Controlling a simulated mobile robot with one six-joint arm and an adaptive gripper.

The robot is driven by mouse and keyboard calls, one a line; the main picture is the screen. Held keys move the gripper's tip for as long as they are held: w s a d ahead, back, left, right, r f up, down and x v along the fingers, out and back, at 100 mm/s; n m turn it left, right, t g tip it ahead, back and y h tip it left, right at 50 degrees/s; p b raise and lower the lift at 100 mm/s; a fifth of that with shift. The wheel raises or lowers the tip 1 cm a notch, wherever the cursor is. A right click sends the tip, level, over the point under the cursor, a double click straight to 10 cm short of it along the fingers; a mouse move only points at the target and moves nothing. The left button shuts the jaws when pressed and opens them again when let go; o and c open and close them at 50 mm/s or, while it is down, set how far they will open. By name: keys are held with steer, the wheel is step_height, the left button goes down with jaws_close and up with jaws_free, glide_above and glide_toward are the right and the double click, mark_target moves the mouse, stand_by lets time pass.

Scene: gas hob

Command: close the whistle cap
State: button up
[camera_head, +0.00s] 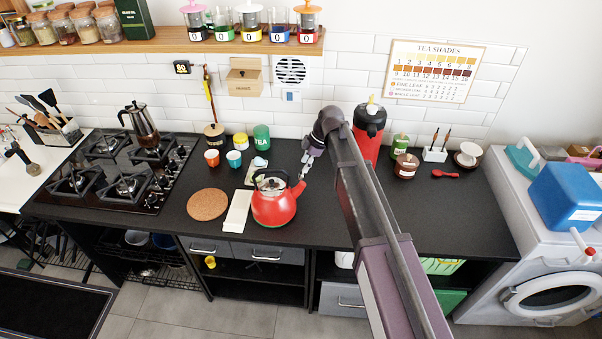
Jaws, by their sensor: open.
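A red kettle (274,206) with a dark handle arched over its top stands upright on the black counter. Its spout points up and to the right. The whistle cap at the spout tip (299,187) is too small for me to tell whether it is open or closed. My gripper (306,170) is open, just above and slightly right of the spout tip. I cannot tell whether it touches the spout. My arm reaches in from the lower right and hides part of the counter.
A round cork mat (207,204) and a folded pale cloth (237,211) lie left of the kettle. Small cups (234,158) and canisters (262,137) stand behind it. A red dispenser (369,134) stands behind my arm. The gas hob (125,180) is at left.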

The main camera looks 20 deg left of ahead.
mark_target(301, 173)
steer(key=shift+b+x, duration=0.9)
steer(key=shift+x, duration=0.45)
